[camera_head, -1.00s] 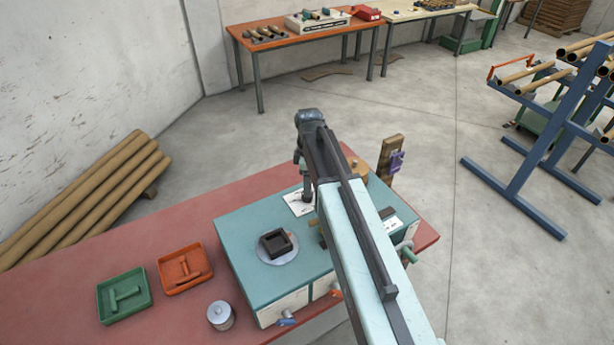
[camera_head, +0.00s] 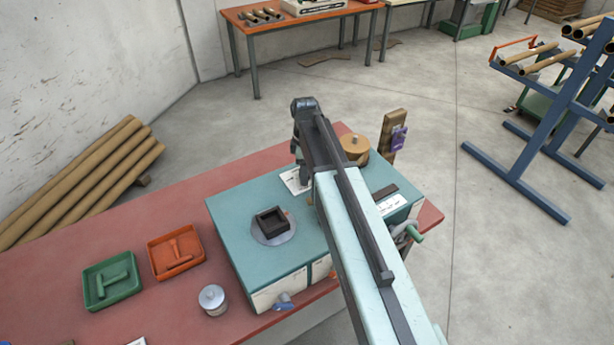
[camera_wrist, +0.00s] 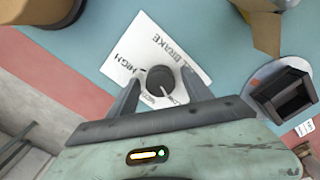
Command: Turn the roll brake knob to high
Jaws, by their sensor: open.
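The roll brake knob (camera_wrist: 160,80) is small, dark and round. It sits on a white card (camera_wrist: 150,52) printed with BRAKE and HIGH, on the teal top of the winder box (camera_head: 235,213). A pale pointer mark at the knob's lower right points towards small print that looks like LOW. My gripper (camera_wrist: 161,77) is open, with one finger on each side of the knob; I cannot tell whether either touches it. In the head view my arm hides the knob, and only part of the card (camera_head: 293,181) shows.
A dark square block on a round plate (camera_head: 272,235) stands on the box. A tan cylinder (camera_head: 355,148) and an upright wooden post (camera_head: 392,138) stand behind. Green (camera_head: 111,302) and orange (camera_head: 193,262) trays and a grey canister (camera_head: 212,299) lie left on the red table.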

